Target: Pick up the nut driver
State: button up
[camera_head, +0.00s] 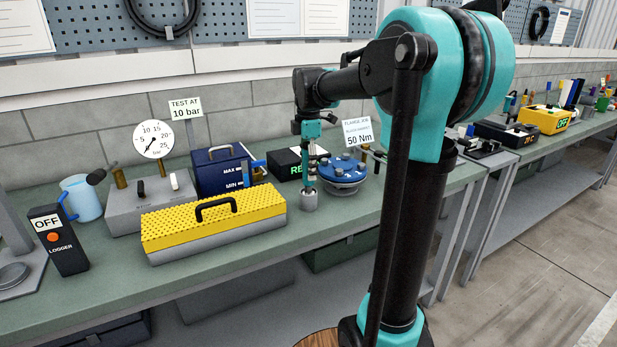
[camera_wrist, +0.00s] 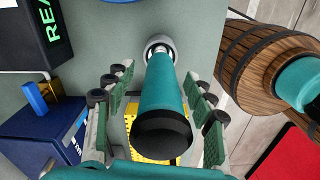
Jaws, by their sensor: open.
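The nut driver (camera_wrist: 166,95) has a teal handle with a black end cap. In the wrist view it stands in a small grey round holder (camera_wrist: 153,45) on the bench. My gripper (camera_wrist: 160,84) is open, with its fingers on both sides of the handle. I see a gap on each side, so the fingers do not appear to touch it. In the head view my gripper (camera_head: 311,160) points down over the grey holder (camera_head: 309,201), and its fingers largely hide the nut driver.
A blue flange (camera_head: 343,172) with bolts stands close right of the holder. A black box (camera_head: 287,163) and a blue box (camera_head: 222,172) stand behind and left. A yellow-lidded toolbox (camera_head: 213,222) lies left. The bench front edge is near; bench in front of the holder is clear.

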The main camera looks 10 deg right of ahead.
aim_at(308, 191)
jog(key=shift+f, duration=1.5)
jog(key=shift+c, duration=0.4)
jog(key=c, duration=1.2)
